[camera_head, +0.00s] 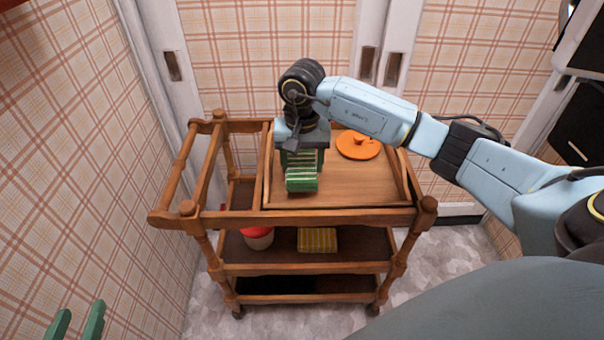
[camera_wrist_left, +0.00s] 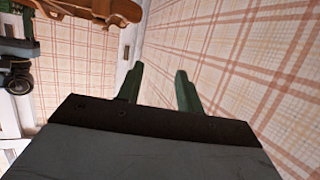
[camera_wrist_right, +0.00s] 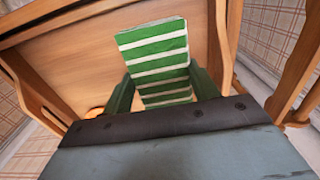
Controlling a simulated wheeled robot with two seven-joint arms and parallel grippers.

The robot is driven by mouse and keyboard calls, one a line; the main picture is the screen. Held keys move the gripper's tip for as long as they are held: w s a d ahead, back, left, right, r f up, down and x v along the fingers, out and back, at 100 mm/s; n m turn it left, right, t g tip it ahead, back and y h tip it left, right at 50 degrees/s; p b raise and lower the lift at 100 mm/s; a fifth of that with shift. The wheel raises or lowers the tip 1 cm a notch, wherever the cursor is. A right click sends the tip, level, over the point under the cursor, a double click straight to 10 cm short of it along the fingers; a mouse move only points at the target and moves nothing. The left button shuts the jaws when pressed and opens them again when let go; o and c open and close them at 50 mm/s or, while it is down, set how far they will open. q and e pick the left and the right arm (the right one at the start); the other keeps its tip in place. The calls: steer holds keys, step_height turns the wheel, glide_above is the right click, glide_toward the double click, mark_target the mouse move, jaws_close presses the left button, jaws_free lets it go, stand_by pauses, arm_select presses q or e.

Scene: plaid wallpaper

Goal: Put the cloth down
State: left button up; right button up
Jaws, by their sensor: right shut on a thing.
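A green and white striped cloth (camera_head: 302,181) is at the left part of the wooden cart's top tray (camera_head: 350,190). My right gripper (camera_head: 302,160) is over the tray, pointing down, and is shut on the cloth. In the right wrist view the folded cloth (camera_wrist_right: 160,60) sits between the two green fingers, with the tray surface behind it. I cannot tell whether the cloth touches the tray. My left gripper (camera_head: 75,325) is at the lower left, away from the cart. Its green fingers (camera_wrist_left: 160,88) are apart with nothing between them in the left wrist view.
An orange lid-like disc (camera_head: 360,145) lies on the tray, right of the cloth. The lower shelf holds a red-topped container (camera_head: 258,238) and a yellow striped item (camera_head: 317,240). The tray's right front is clear. Raised wooden rails edge the cart, and walls stand close.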

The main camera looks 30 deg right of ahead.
mark_target(302, 165)
step_height(302, 165, down, 3)
steer(key=shift+f+b, duration=0.1)
steer(key=shift+b, duration=0.4)
arm_select(q)
steer(key=shift+w+d+r+t+h, duration=0.2)
steer(key=shift+r+t, duration=0.35)
steer(key=shift+r, duration=0.3)
steer(key=shift+w+d+r+t+h, duration=0.15)
steer(key=shift+d+r+t+h, duration=0.1)
steer(key=shift+r+t, duration=0.45)
steer(key=shift+w+d+r+t+h, duration=0.2)
steer(key=shift+r+t, duration=0.25)
steer(key=shift+r, duration=0.5)
arm_select(e)
steer(key=shift+f, duration=0.1)
arm_select(q)
steer(key=shift+r, duration=0.1)
arm_select(e)
steer(key=shift+f, duration=0.1)
steer(key=o, duration=0.9)
arm_select(q)
steer(key=shift+d+r+t, duration=0.1)
steer(key=shift+r+t, duration=0.2)
steer(key=shift+r, duration=0.05)
steer(key=shift+f, duration=0.1)
